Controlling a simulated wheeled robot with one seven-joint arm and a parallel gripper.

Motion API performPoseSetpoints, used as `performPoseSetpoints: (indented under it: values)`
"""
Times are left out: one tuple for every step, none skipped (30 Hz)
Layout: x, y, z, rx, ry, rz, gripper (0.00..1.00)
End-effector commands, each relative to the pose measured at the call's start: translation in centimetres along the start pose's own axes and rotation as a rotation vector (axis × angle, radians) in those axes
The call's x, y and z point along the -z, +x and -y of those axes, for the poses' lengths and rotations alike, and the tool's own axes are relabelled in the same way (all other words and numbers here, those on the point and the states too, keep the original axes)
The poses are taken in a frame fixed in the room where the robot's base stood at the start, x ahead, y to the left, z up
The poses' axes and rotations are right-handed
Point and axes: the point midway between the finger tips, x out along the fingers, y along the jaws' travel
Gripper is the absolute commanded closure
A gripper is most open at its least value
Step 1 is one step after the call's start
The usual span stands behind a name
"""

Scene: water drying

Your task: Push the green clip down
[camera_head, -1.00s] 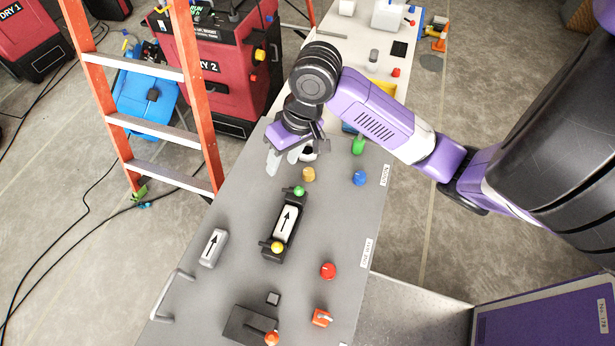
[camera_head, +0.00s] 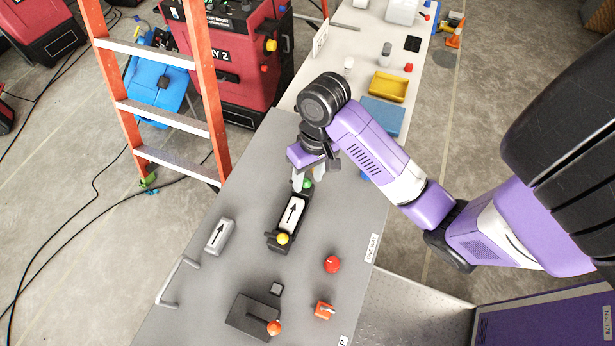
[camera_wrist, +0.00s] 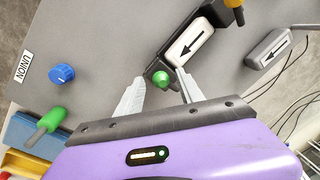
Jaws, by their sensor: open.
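The green clip (camera_head: 307,183) is a small round green knob at the far end of a black holder (camera_head: 274,243) that carries a white filter with a black arrow. A yellow clip (camera_head: 282,238) sits at the holder's near end. My gripper (camera_head: 303,184) points down at the green clip. In the wrist view the green clip (camera_wrist: 161,79) lies between the two pale fingertips of my open gripper (camera_wrist: 160,78), a little beyond them or level with them; I cannot tell the exact height. No contact is clear.
A grey block with an arrow (camera_head: 219,236) lies left of the holder. A red knob (camera_head: 332,264), an orange valve (camera_head: 323,310) and a black block (camera_head: 252,316) stand on the near panel. A blue knob (camera_wrist: 62,73) and a green handle (camera_wrist: 46,124) show in the wrist view.

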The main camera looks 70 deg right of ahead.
Motion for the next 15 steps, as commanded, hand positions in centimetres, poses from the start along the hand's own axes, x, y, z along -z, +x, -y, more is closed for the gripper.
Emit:
performPoseSetpoints:
  values:
    - [0.01, 0.23, 0.08, 0.002, 0.001, 0.000, 0.55]
    - [0.03, 0.35, 0.05, 0.001, 0.001, -0.001, 0.55]
    - [0.04, 0.49, 0.03, 0.001, 0.002, 0.000, 0.55]
    - [0.04, 0.59, 0.05, 0.001, 0.000, 0.000, 0.55]
    - [0.05, 0.66, 0.07, 0.000, -0.001, 0.000, 0.55]
    - [0.06, 0.74, 0.07, 0.000, -0.002, 0.000, 0.55]
    - [0.08, 0.78, 0.07, 0.000, -0.002, -0.001, 0.55]
    - [0.08, 0.80, 0.06, -0.001, -0.002, -0.001, 0.55]
    - [0.09, 0.82, 0.06, -0.001, -0.002, -0.001, 0.55]
    - [0.10, 0.83, 0.06, -0.001, -0.002, -0.001, 0.55]
    - [0.10, 0.84, 0.06, -0.001, -0.002, -0.002, 0.55]
    - [0.10, 0.84, 0.06, -0.001, -0.003, -0.002, 0.55]
    - [0.10, 0.84, 0.06, -0.001, -0.003, -0.002, 0.55]
    - [0.10, 0.83, 0.06, -0.001, -0.003, -0.002, 0.55]
    - [0.10, 0.83, 0.06, -0.001, -0.003, -0.002, 0.55]
